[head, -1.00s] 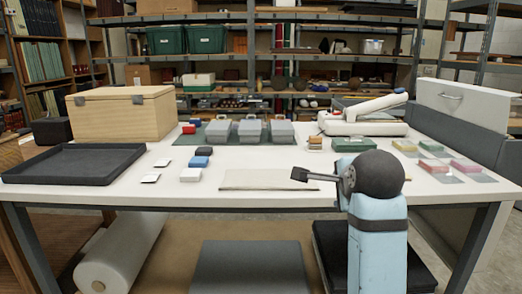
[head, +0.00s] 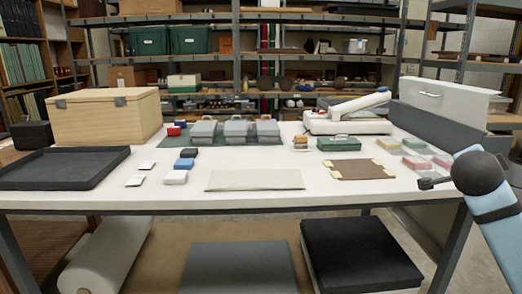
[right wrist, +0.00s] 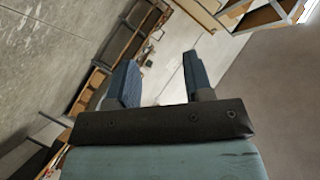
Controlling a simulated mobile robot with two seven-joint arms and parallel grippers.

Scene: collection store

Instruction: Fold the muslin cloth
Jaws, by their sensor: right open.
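The muslin cloth (head: 255,180) lies flat as a cream rectangle near the front edge of the white table (head: 330,197), in the middle of the head view. Nothing covers it. My left gripper is not in view.
A black tray (head: 62,188) and a wooden box (head: 105,115) stand at the left. Small boxes (head: 175,177) lie left of the cloth. A brown mat with pale corners (head: 352,170) lies to its right. Grey cases (head: 236,133) and a white device (head: 340,122) stand behind.

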